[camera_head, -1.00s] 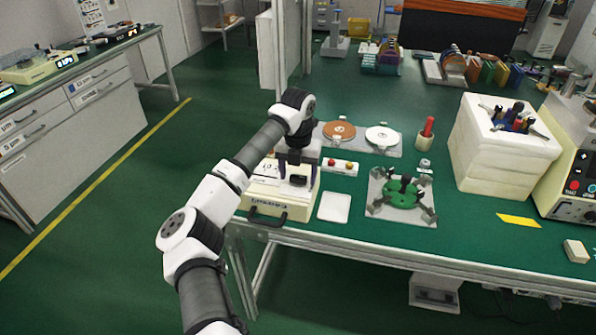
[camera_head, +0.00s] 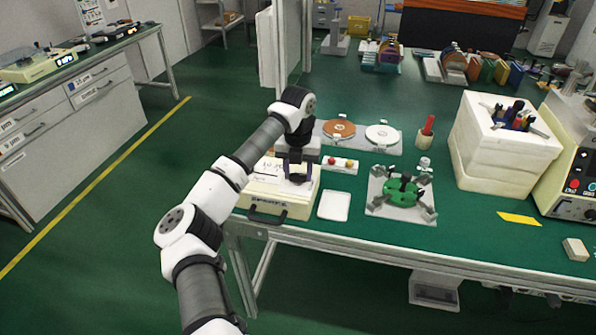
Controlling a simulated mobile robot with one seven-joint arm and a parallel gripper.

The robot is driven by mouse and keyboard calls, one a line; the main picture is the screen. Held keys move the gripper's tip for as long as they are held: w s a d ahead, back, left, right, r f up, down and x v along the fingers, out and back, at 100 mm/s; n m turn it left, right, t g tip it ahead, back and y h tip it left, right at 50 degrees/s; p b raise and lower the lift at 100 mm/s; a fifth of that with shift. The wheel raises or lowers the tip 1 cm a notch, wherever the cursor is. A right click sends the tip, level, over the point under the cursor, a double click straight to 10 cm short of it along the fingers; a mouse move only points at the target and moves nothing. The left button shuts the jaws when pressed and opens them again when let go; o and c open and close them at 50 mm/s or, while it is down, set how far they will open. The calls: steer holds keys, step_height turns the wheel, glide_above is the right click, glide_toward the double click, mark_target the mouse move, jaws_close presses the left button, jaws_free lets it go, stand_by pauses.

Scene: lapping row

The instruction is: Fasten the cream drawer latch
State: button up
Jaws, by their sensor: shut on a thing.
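The cream drawer unit (camera_head: 236,196) sits at the left front corner of the green bench, with a dark pull handle (camera_head: 267,218) on its front. My gripper (camera_head: 298,180) points down over the right part of its top. Its jaws are shut on a small dark piece there, which appears to be the drawer latch. The fingers hide most of the latch, so I cannot tell its exact position.
A white tray (camera_head: 334,206) lies just right of the drawer unit. A green fixture (camera_head: 403,190) stands further right. The floor to the left is clear.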

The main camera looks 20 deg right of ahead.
mark_target(298, 175)
steer(key=n, duration=0.8)
steer(key=shift+n+b, duration=0.4)
steer(key=n, duration=0.4)
steer(key=shift+b, duration=0.4)
steer(key=shift+n+b, duration=0.4)
steer(key=shift+n, duration=1.6)
steer(key=shift+w, duration=0.1)
steer(key=o, duration=1)
step_height(298, 175, up, 14)
steer(key=shift+f+b, duration=0.1)
steer(key=shift+b, duration=1.1)
